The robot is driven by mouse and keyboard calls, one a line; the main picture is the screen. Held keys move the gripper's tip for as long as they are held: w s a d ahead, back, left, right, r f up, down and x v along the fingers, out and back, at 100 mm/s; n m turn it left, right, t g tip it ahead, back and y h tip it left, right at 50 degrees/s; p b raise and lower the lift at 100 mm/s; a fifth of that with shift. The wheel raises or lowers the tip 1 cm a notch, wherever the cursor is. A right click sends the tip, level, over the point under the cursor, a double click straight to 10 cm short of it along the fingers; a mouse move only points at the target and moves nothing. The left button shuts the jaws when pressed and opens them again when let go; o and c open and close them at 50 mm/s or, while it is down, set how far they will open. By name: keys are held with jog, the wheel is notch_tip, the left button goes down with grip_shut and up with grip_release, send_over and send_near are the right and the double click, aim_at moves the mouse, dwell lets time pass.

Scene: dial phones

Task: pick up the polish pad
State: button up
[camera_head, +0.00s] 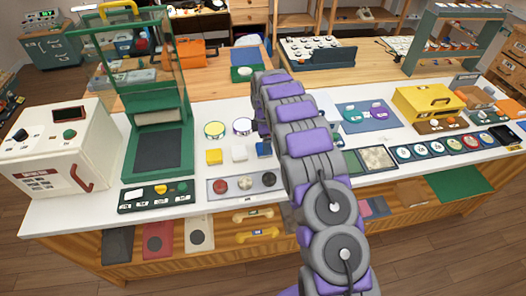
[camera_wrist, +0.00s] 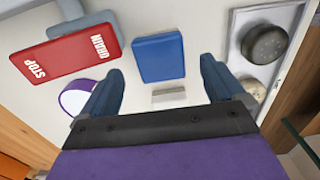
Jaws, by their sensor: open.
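Three small pads lie in a row on the white worktop: a yellow pad (camera_head: 213,156), a white pad (camera_head: 239,154) and a blue pad (camera_head: 263,150). No label shows which is the polish pad. My gripper (camera_wrist: 160,67) is open and empty, pointing down over the row. In the wrist view the blue pad (camera_wrist: 158,57) lies ahead between the fingertips, and a pale block (camera_wrist: 168,92), probably the white pad, shows between the fingers, partly hidden by my gripper. In the head view my arm hides part of the area right of the blue pad.
A red sign (camera_wrist: 66,50) stands near the left finger. A round purple-rimmed tin (camera_wrist: 75,98) lies beside that finger. A panel with a black knob (camera_wrist: 265,42) is to the right. A green-framed machine (camera_head: 158,140) and a white box (camera_head: 62,150) stand left.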

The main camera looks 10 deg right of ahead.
notch_tip(320, 180, down, 5)
jog(key=shift+r+b, duration=0.15)
jog(key=shift+b, duration=0.65)
jog(key=shift+r, duration=0.1)
jog(key=shift+c, duration=0.3)
jog(key=c, duration=1.1)
